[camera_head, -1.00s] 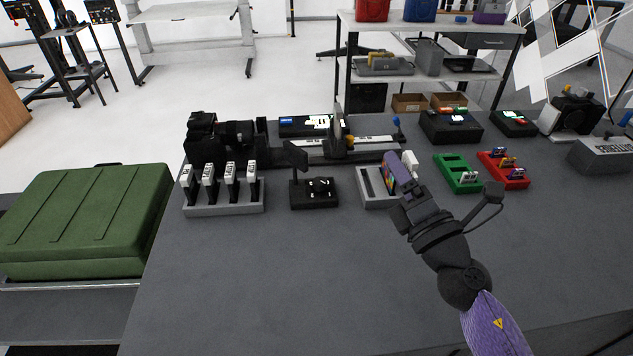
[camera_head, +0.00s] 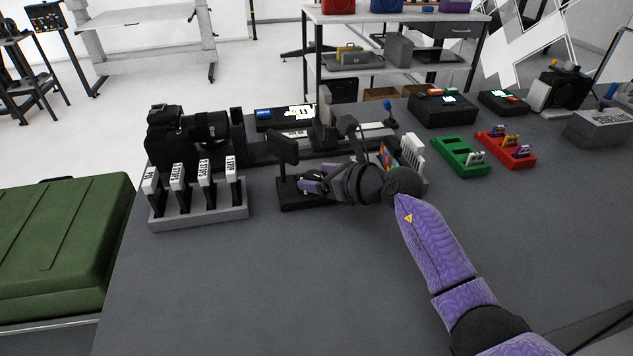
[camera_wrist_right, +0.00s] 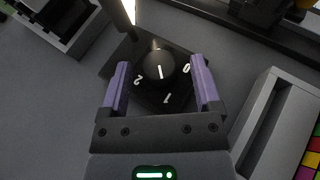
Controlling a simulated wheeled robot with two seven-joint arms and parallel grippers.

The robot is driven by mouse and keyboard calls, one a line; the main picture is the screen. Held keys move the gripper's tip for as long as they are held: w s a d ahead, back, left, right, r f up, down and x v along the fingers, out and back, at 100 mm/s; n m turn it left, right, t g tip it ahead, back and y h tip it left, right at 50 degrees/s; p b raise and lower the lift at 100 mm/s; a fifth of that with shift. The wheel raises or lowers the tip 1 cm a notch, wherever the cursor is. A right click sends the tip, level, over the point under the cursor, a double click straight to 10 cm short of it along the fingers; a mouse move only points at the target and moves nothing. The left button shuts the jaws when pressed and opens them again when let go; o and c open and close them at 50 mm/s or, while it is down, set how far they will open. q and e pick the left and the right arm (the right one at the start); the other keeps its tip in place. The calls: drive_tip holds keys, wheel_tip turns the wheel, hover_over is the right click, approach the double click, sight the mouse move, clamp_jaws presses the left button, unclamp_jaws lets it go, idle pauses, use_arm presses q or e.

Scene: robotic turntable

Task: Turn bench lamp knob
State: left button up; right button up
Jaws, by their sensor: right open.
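The bench lamp (camera_head: 283,150) stands on the dark table, with a black base and an upright arm with a dark head. In the right wrist view its round black knob (camera_wrist_right: 159,68) has a white pointer line, and the numbers 0, 1 and 2 are printed around it. My right gripper (camera_head: 312,184) is at the lamp base, with its purple fingers open. In the right wrist view the fingers (camera_wrist_right: 161,90) stand on either side of the knob, with a gap on each side. In the head view the gripper hides much of the base and knob. My left gripper is not in view.
A grey rack (camera_head: 200,217) of labelled tabs stands left of the lamp, with a black camera (camera_head: 185,135) behind it. A colour card and white pieces stand close right of my gripper. Green (camera_head: 461,157) and red trays lie farther right. The front table is clear.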

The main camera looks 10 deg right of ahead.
drive_tip(key=shift+w+a+f, duration=0.1)
drive_tip(key=shift+w+a, duration=0.15)
